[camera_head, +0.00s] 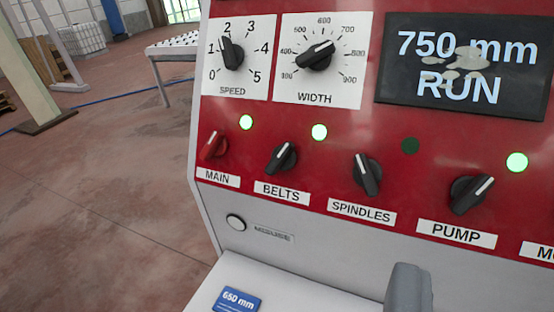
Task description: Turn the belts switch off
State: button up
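The belts switch (281,158) is a black knob on the red panel, above the label BELTS. Its white mark points to the upper right. The lamp (319,131) to its upper right is lit green. A grey rounded part (408,290) at the bottom edge, right of centre, looks like part of my gripper. It is below and to the right of the belts switch, apart from it. Most of it is out of the frame, so I cannot see whether it is open or shut.
The red main switch (213,146) is left of belts; the spindles switch (367,175) and pump switch (471,194) are to the right. The spindles lamp (410,146) is dark. The smudged display (462,66) reads 750 mm RUN.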

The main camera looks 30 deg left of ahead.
aim_at(284, 157)
jog(key=z, duration=1.05)
jog(key=k, duration=1.2)
jog(key=u, duration=1.05)
jog(key=i, duration=1)
